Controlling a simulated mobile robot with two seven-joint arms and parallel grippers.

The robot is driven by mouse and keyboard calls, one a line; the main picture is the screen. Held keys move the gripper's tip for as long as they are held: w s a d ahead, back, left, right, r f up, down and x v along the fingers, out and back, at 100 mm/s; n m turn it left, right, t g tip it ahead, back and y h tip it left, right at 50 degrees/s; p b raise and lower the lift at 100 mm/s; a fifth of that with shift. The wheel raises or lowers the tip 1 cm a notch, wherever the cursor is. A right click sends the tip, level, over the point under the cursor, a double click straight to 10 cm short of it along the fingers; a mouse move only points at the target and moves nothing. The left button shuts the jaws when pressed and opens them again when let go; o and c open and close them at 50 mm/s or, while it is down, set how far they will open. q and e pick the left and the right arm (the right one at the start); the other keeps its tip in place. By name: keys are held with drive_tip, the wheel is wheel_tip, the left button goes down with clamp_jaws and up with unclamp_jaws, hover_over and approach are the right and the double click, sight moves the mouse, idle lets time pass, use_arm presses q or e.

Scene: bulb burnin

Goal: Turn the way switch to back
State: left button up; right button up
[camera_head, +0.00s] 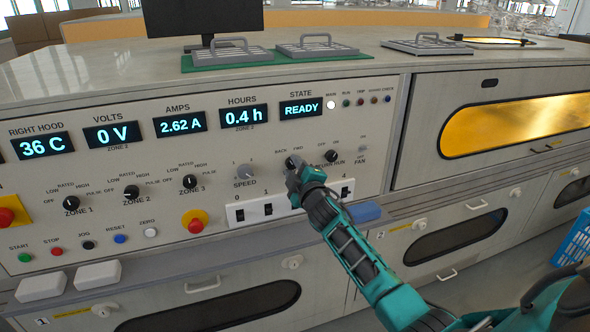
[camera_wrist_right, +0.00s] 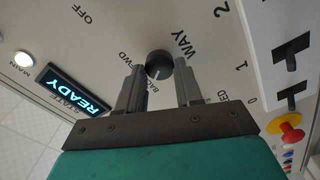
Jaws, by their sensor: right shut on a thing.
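The way switch is a small black round knob (camera_wrist_right: 158,65) on the pale panel, between the BACK and FWD labels and the word WAY. In the head view the knob (camera_head: 292,161) is partly hidden by my right gripper. My right gripper (camera_head: 294,172) reaches in from the lower right. In the right wrist view its two grey fingers (camera_wrist_right: 160,76) stand on either side of the knob, shut on it. Which label the knob points to is not clear. My left gripper is in neither view.
The speed dial (camera_head: 245,172) is just left, and the burn/run switch (camera_head: 331,156) is close on the right. A white strip of rocker switches (camera_head: 253,211) lies below. A red stop button (camera_head: 195,221) on yellow is lower left. The state display (camera_head: 300,108) reads READY.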

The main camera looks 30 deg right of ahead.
idle(0.3)
drive_tip(key=o, duration=1)
drive_tip(key=shift+o, duration=0.2)
drive_tip(key=shift+s, duration=0.1)
drive_tip(key=p+v, duration=0.1)
drive_tip(key=v, duration=1.1)
drive_tip(key=shift+s+a, duration=0.15)
drive_tip(key=shift+s, duration=0.2)
drive_tip(key=s+a+f+m+g+y, duration=0.6)
drive_tip(key=s+a+f+m, duration=0.1)
drive_tip(key=s+a+f, duration=1.1)
drive_tip(key=shift+s+a+f+m+g+p, duration=0.3)
drive_tip(key=shift+s+a+f+g, duration=0.1)
drive_tip(key=shift+s, duration=0.65)
